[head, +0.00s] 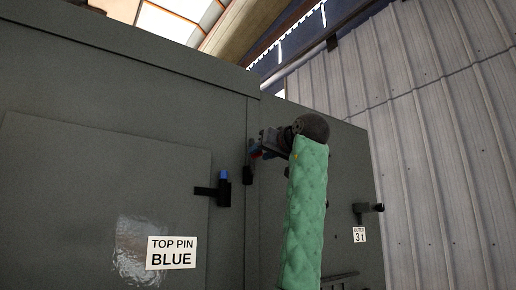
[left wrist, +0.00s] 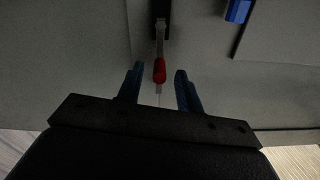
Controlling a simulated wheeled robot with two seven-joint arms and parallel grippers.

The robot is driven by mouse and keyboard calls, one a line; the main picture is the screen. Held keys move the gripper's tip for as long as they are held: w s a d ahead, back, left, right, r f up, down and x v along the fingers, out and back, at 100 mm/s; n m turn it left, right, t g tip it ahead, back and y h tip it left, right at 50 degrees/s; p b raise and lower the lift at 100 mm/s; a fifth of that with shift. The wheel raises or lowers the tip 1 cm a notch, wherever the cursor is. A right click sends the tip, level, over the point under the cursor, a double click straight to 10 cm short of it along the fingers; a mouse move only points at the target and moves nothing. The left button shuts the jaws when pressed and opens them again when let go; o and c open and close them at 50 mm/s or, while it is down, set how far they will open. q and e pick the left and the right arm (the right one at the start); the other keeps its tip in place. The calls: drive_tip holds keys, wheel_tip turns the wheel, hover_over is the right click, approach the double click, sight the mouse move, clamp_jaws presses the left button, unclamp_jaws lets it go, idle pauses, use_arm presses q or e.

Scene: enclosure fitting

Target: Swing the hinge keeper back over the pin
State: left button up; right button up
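The keeper appears to be a thin grey lever with a red end (left wrist: 159,70), on a black bracket (left wrist: 161,18). In the head view that black bracket (head: 248,176) sits by the enclosure's vertical seam, and the red end is mostly hidden by my left gripper (head: 264,147). In the left wrist view my left gripper (left wrist: 158,76) is open. Its two blue fingers stand either side of the red end, with gaps and no visible contact. A blue pin (head: 223,175) stands in a black hinge left of the bracket; it also shows in the left wrist view (left wrist: 238,10). My right gripper is out of view.
The grey enclosure (head: 100,95) fills the left and middle. Its panel carries a label (head: 171,253) reading "TOP PIN BLUE". A black fitting (head: 368,209) with a small label (head: 359,235) juts out at the right. A corrugated wall (head: 435,120) stands behind.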

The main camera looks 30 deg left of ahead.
use_arm(q)
drive_tip(key=shift+p+x, duration=0.45)
drive_tip(key=shift+x, duration=0.75)
clamp_jaws()
